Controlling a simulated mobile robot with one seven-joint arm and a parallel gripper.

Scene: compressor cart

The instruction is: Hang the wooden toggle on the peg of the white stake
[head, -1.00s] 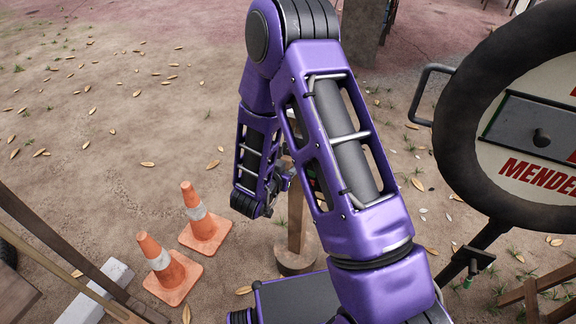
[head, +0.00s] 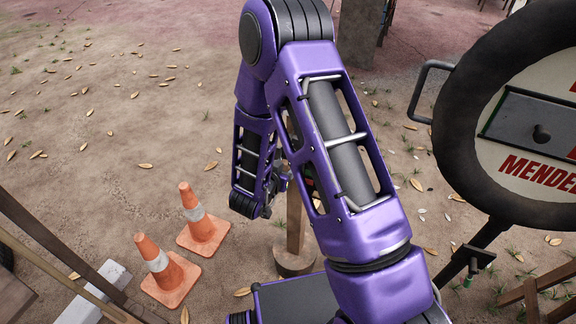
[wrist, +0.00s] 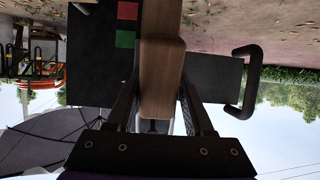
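A wooden block with rounded corners, which I take to be the wooden toggle (wrist: 161,80), fills the space between the fingers of my gripper (wrist: 161,97) in the wrist view. Both fingers lie along its sides with no clear gap. In the head view my gripper (head: 266,203) hangs low beside a wooden post (head: 295,228), and my arm hides the toggle there. I cannot make out the white stake or its peg in either view.
A dark panel with red and green squares (wrist: 126,38) is behind the toggle. Two orange cones (head: 201,226) (head: 168,272) stand to the left. A white block (head: 105,288) lies at the lower left. A large black-rimmed wheel (head: 456,140) is at the right. Open ground lies at the upper left.

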